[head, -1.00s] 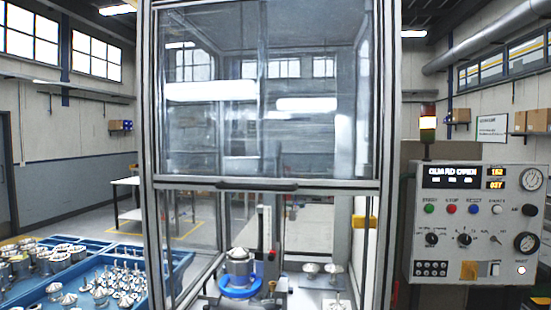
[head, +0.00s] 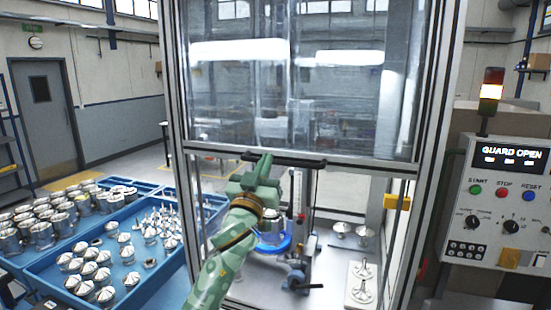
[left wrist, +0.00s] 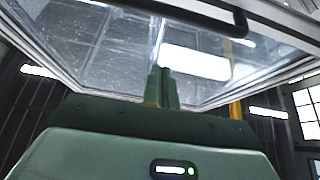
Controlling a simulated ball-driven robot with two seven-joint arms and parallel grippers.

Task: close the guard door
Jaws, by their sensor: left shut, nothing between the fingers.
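The guard door (head: 300,95) is a clear panel in a metal frame, raised over the upper part of the machine's front. Its lower opening is uncovered. A dark bar handle (head: 290,160) runs along the door's bottom rail; the handle also shows at the top of the left wrist view (left wrist: 190,10). My left gripper (head: 262,162) is at the left part of the handle in the head view. In the left wrist view its fingers (left wrist: 162,80) are shut together and empty, pointing up below the door's rail. Whether it touches the handle I cannot tell. My right gripper is not in view.
Inside the enclosure, a metal housing sits in a blue ring (head: 271,245) beside a vertical column. A control panel (head: 500,195) at right reads "GUARD OPEN". Blue trays (head: 120,290) of metal parts stand at left. Enclosure posts (head: 432,150) flank the opening.

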